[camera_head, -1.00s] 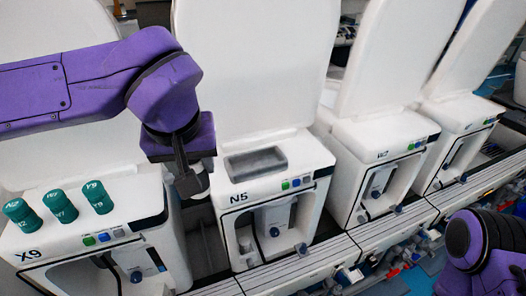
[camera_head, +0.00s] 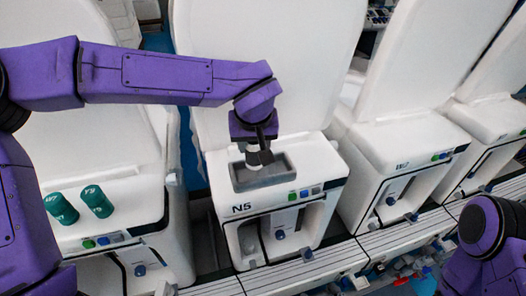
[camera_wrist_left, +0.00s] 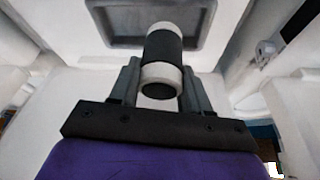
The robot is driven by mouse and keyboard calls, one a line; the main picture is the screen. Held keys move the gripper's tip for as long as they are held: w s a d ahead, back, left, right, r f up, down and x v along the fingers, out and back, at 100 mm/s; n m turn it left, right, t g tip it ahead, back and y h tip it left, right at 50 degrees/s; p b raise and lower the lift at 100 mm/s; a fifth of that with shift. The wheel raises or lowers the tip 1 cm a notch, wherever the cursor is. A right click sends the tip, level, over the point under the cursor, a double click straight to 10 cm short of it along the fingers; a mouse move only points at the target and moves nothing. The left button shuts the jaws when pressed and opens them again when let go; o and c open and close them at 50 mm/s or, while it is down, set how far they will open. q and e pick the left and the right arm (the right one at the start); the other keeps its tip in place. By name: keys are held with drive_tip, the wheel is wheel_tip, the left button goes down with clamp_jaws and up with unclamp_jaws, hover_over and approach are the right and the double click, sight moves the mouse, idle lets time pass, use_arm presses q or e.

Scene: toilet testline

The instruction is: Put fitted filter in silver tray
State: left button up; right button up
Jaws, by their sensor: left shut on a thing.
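My left gripper (camera_head: 262,150) is shut on the fitted filter, a small white cylinder with a black band (camera_wrist_left: 163,55). In the head view the filter (camera_head: 253,160) is partly hidden by the dark fingers and overlaps the tray. The silver tray (camera_head: 238,183) is a grey rectangular tray on top of the white N5 unit. In the left wrist view the tray (camera_wrist_left: 99,22) lies beyond the filter, whose far end overlaps its near edge. How high the filter is above the tray, I cannot tell. My right gripper is not in view; only part of that arm shows.
Two green canisters (camera_head: 97,202) stand on the white unit to the left of N5. Unit W2 (camera_head: 400,150) stands to the right. A tall white raised lid (camera_head: 270,60) rises behind the tray. Small buttons (camera_head: 304,193) line N5's front edge.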

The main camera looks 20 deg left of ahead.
use_arm(q)
drive_tip(key=f, duration=0.1)
drive_tip(key=w+d+f, duration=0.1)
drive_tip(key=f, duration=0.1)
drive_tip(key=w+d+f, duration=0.1)
drive_tip(key=shift+w+f, duration=0.15)
drive_tip(key=shift+f, duration=0.25)
drive_tip(key=shift+w+d+f, duration=0.1)
drive_tip(key=shift+d+f, duration=0.05)
drive_tip(key=shift+w, duration=0.1)
drive_tip(key=shift+s+a, duration=0.2)
drive_tip(key=shift+a, duration=0.05)
drive_tip(key=o, duration=1)
drive_tip(key=shift+s+a, duration=0.2)
drive_tip(key=shift+a, duration=0.05)
drive_tip(key=shift+o, duration=0.4)
drive_tip(key=shift+s+a, duration=0.1)
drive_tip(key=shift+a, duration=0.05)
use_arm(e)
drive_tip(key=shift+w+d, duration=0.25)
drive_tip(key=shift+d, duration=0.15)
